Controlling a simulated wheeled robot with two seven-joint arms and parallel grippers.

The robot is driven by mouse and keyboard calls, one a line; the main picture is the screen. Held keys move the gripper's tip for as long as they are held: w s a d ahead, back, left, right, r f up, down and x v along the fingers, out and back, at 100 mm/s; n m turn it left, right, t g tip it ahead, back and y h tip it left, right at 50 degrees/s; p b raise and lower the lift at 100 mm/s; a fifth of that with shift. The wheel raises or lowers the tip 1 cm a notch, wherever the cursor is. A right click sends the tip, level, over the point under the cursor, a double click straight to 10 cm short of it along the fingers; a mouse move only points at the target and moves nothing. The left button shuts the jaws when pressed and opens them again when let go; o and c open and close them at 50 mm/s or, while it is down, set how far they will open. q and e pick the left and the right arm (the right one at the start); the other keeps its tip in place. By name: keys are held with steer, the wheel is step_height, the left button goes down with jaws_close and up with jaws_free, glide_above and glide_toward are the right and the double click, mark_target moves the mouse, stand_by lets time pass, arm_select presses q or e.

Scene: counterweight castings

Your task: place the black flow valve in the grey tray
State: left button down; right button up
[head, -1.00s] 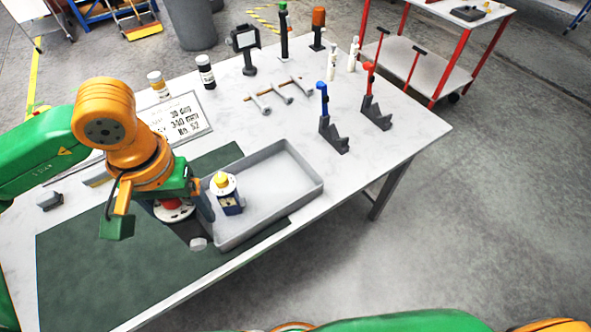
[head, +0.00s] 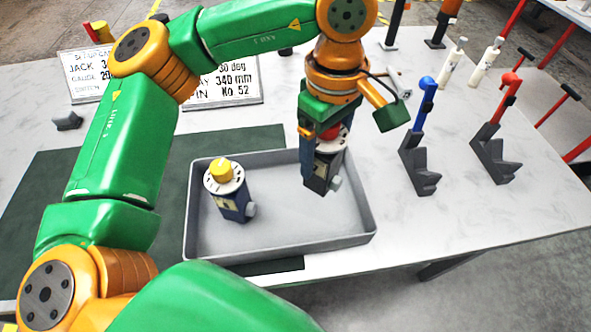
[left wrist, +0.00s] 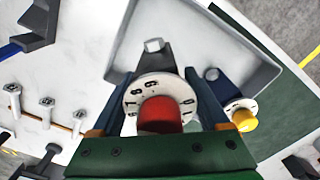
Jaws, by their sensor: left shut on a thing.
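The black flow valve (head: 317,178) has a dark body, a white dial, a red knob and a small grey outlet. My left gripper (head: 322,150) is shut on it and holds it upright over the right back part of the grey tray (head: 285,246). It seems to be above the tray floor; the exact gap is unclear. In the left wrist view the white dial (left wrist: 135,92) and red knob show between the fingers, with the tray (left wrist: 225,50) beyond. My right gripper is not in view.
A blue valve (head: 233,203) with a yellow knob stands in the tray's left part. The tray's middle floor is free. Holders with a blue-handled tool (head: 425,100) and a red-handled tool (head: 507,100) stand right of the tray. Printed signs (head: 225,88) stand behind.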

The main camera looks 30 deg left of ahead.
mark_target(320, 177)
arm_select(q)
step_height(320, 177, down, 7)
steer(key=shift+w+f+p, duration=0.1)
steer(key=shift+w+p, duration=0.05)
steer(key=shift+p, duration=0.25)
jaws_free()
steer(key=shift+f, duration=0.1)
step_height(320, 177, up, 12)
steer(key=shift+r+b, duration=0.2)
steer(key=shift+b, duration=0.35)
